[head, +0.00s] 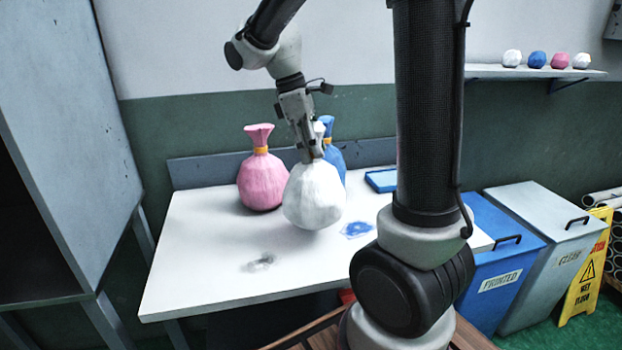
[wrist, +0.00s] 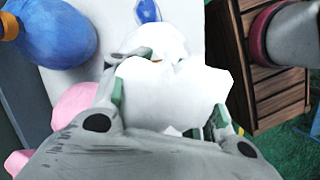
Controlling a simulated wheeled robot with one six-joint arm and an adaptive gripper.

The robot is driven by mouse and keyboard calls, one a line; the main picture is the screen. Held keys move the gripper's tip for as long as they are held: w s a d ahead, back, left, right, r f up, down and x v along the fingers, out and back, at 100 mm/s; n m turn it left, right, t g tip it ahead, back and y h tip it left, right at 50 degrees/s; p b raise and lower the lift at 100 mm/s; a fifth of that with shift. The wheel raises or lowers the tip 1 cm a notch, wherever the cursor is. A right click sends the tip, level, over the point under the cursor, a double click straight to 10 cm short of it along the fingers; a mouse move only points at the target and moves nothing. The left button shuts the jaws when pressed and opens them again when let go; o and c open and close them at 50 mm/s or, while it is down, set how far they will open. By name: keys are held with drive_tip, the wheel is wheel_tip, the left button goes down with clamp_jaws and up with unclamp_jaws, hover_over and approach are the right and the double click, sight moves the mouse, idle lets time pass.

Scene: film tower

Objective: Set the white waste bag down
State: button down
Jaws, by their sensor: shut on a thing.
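The white waste bag (head: 314,196) hangs upright from my gripper (head: 312,153), which is shut on its neck. The bag is over the white table, in front of the pink and blue bags. I cannot tell whether its base touches the tabletop. In the wrist view, the white bag (wrist: 180,90) fills the middle between the fingers of my gripper (wrist: 172,105). The gripper hides part of the neck.
A pink bag (head: 262,180) and a partly hidden blue bag (head: 333,155) stand behind on the table (head: 200,275). A blue tray (head: 381,180) lies at the back right. A blue smear (head: 357,229) and a grey smear (head: 262,263) mark the table. The front left is clear.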

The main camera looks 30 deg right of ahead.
sight(312, 167)
drive_tip(key=shift+f, duration=2.7)
drive_tip(key=c, duration=0.8)
unclamp_jaws()
drive_tip(key=shift+o, duration=0.2)
